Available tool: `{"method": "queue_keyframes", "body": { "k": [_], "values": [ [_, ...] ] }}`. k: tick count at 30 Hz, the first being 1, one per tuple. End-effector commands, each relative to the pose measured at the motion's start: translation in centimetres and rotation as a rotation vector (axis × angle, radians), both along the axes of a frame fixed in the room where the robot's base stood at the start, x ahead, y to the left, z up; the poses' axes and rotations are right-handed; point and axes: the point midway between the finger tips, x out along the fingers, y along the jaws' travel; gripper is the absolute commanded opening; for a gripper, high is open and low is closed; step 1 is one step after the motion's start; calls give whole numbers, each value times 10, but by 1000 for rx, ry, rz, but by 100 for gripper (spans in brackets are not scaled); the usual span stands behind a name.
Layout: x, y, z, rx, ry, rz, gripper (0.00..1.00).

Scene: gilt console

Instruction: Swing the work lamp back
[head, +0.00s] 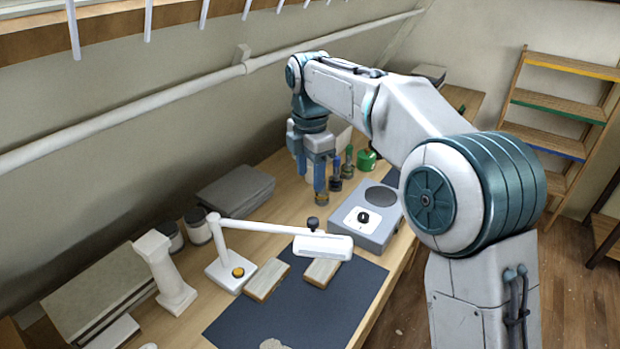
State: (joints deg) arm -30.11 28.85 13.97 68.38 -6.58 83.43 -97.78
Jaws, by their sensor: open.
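The white work lamp (265,227) stands on the bench in the head view. Its square base (230,271) has a round amber knob. Its arm reaches right from a short post, and its white lamp head (323,247) hangs over the dark mat (334,296), with a small black knob above it. My gripper (310,178) points down farther along the bench, beyond the lamp and apart from it. Its blue fingers are open. A small brownish item shows just below one finger; I cannot tell whether they touch.
A grey box (385,234) with a dial and dark disc sits behind the lamp head. Several small bottles and a green container (366,159) stand near my gripper. Two wooden blocks (266,280) lie by the mat. A white column (164,273) and grey slabs (236,190) line the wall side.

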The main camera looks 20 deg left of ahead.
Motion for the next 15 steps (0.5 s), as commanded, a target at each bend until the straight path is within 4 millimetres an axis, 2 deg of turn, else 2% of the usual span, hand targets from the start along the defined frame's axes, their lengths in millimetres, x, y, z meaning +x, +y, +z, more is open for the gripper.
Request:
{"method": "queue_keyframes", "body": {
  "k": [6,15],
  "values": [
    [0,0,8,0,0,0,50],
    [0,-1,8,0,0,-1,50]
  ]
}}
